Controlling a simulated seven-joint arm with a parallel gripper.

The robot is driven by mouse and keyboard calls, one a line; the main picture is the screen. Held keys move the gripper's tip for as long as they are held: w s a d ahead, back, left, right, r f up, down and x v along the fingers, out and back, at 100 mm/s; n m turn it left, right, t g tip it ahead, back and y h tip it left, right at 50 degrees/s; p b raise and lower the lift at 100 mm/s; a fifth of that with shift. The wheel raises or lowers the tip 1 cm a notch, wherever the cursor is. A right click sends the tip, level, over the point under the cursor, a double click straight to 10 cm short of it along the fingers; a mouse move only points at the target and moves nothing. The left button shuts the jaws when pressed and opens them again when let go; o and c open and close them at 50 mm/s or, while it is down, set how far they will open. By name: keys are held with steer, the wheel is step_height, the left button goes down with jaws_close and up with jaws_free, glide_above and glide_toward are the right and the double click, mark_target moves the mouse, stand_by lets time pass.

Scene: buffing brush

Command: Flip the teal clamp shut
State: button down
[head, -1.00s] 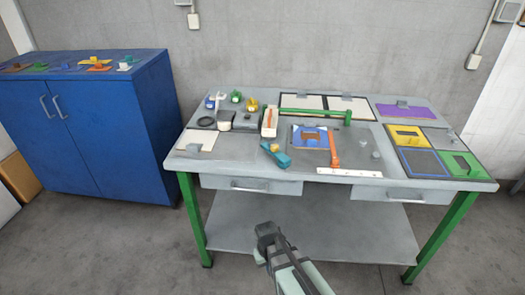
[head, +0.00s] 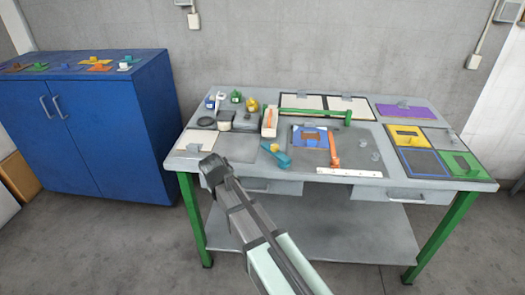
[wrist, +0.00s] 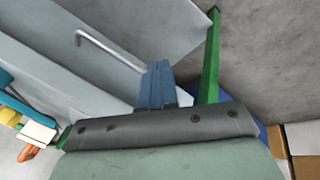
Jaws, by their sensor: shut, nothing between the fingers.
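The teal clamp (head: 281,156) lies on the grey worktable near the front middle. It has a small yellow part at its back-left end. I cannot tell at this size how its lever stands. My gripper (head: 209,163) is shut and empty. In the head view it shows left of the clamp, at the table's front edge, with a clear gap between them. The wrist view shows the gripper's blue-grey fingers (wrist: 157,86) together. A teal piece (wrist: 6,79) shows at that view's left edge, but I cannot tell whether it is the clamp.
An orange tool (head: 334,150) and a blue piece (head: 309,138) lie right of the clamp. A white strip (head: 349,172) runs along the front edge. A pale board (head: 195,140) and a grey box stand left. Drawer handles jut out below the tabletop. A blue cabinet (head: 85,130) stands left.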

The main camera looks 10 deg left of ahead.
mark_target(275, 151)
steer(key=w+d+r+n+t+h, duration=0.1)
steer(key=w+r+n+h, duration=0.1)
steer(key=w+r+n, duration=0.2)
steer(key=w+d+r+n+t+h, duration=0.1)
steer(key=w+r+n+h, duration=0.2)
steer(key=r+n, duration=0.8)
steer(key=shift+w+d+n, duration=0.25)
steer(key=shift+w+n, duration=0.15)
steer(key=shift+n, duration=0.9)
steer(key=shift+r, duration=0.1)
steer(key=shift+w+d, duration=0.1)
steer(key=x, duration=1)
steer(key=shift+d, duration=0.15)
steer(key=shift+w+d, duration=0.75)
steer(key=shift+d, duration=0.05)
steer(key=shift+w+d, duration=0.55)
